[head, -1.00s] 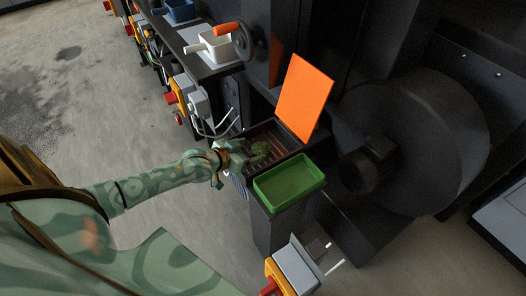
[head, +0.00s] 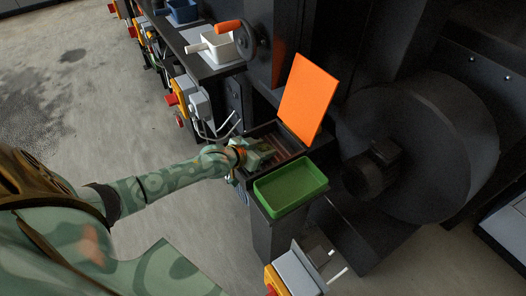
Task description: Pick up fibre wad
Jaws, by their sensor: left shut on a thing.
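My left gripper (head: 262,152) reaches into the open dark box (head: 294,147) below the raised orange lid. It is shut on the fibre wad, a small dark green clump (head: 264,147) that is mostly hidden by the fingers. The wad is low in the box, over its brownish slatted floor; I cannot tell whether it still touches the floor. My right gripper is not in view.
The orange lid (head: 307,97) stands open behind the box. A green tray (head: 290,187) sits directly in front of it. A large dark drum (head: 430,150) fills the right.

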